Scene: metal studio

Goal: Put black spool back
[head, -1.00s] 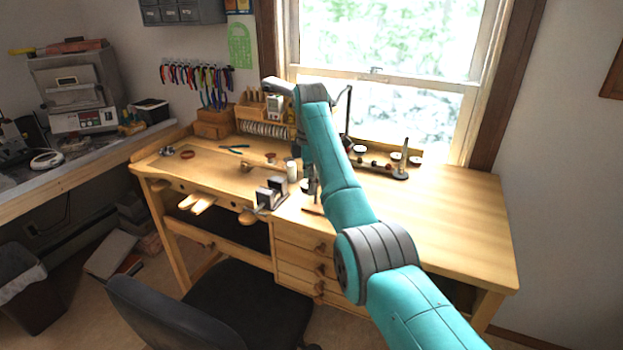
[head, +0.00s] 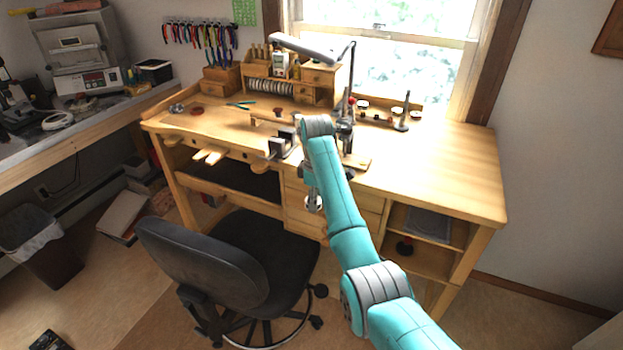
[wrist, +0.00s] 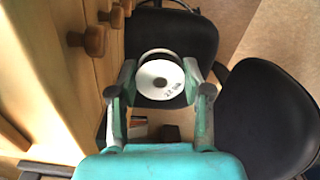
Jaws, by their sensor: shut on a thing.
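The black spool (wrist: 160,80) shows in the wrist view as a disc with a dark rim and a white label with handwriting. My gripper (wrist: 158,74) is shut on it, one finger on each side. In the head view my gripper (head: 313,200) hangs in front of the bench drawers, below the bench top, and the spool is small and partly hidden there. A row of spools (head: 270,87) sits in the wooden organizer (head: 318,75) at the back of the bench.
The wooden workbench (head: 440,165) has a clear right side. A vise (head: 283,146), a lamp (head: 302,47) and a stand (head: 404,112) are on it. A black office chair (head: 215,265) stands in front. Drawer knobs (wrist: 95,40) are close on the left in the wrist view.

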